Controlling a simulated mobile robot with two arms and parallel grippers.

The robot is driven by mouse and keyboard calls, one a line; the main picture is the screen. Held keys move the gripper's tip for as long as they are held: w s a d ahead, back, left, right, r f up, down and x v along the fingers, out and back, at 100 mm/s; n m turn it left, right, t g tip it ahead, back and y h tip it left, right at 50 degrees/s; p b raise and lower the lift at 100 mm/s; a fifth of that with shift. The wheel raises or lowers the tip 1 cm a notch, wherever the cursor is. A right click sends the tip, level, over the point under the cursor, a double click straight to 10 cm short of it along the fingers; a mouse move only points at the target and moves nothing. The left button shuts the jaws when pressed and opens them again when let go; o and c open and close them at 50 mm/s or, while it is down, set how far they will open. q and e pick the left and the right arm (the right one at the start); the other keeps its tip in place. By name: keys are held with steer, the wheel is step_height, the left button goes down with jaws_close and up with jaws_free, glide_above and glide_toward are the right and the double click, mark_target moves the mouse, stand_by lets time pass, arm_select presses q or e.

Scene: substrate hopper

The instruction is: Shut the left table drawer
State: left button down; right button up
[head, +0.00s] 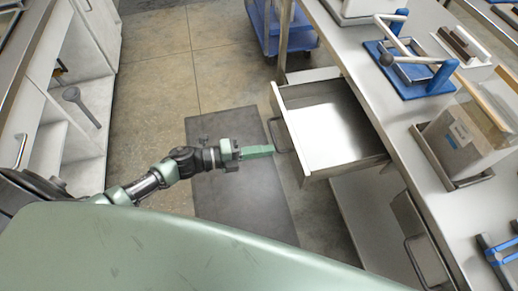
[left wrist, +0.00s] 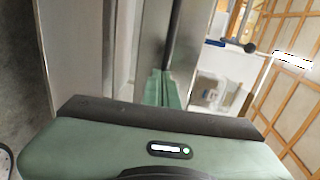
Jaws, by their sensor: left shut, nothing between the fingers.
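The left table drawer (head: 322,104) is a grey metal drawer pulled out from the table, and its inside looks empty. Its front panel faces left and carries a dark bar handle (head: 279,135). My left gripper (head: 268,151) is shut and empty, with its green fingers pointing right at the drawer front, close to the handle's lower end. I cannot tell whether it touches. In the left wrist view the green fingers (left wrist: 164,88) show close to grey metal surfaces. My right gripper is not in view.
A second drawer front with a handle (head: 425,262) is at lower right. The table top (head: 385,110) holds a blue-framed device (head: 415,72) and a clear box (head: 462,138). A dark mat (head: 235,190) lies on the floor. A blue cart (head: 285,35) stands beyond. A white cabinet (head: 85,50) is at left.

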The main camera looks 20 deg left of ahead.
arm_select(q)
steer(key=b, duration=0.4)
glide_toward(338, 142)
steer(key=w+d, duration=0.1)
steer(key=d, duration=0.1)
steer(key=w+d+r, duration=0.1)
steer(key=w+d, duration=0.1)
steer(key=d, duration=0.1)
steer(key=w+d+r, duration=0.1)
steer(key=w+d, duration=0.1)
steer(key=shift+w+d+r, duration=0.15)
steer(key=shift+d+r, duration=0.1)
steer(key=shift+d, duration=0.1)
steer(key=shift+w+d, duration=0.15)
steer(key=shift+d, duration=0.05)
steer(key=shift+r, duration=0.25)
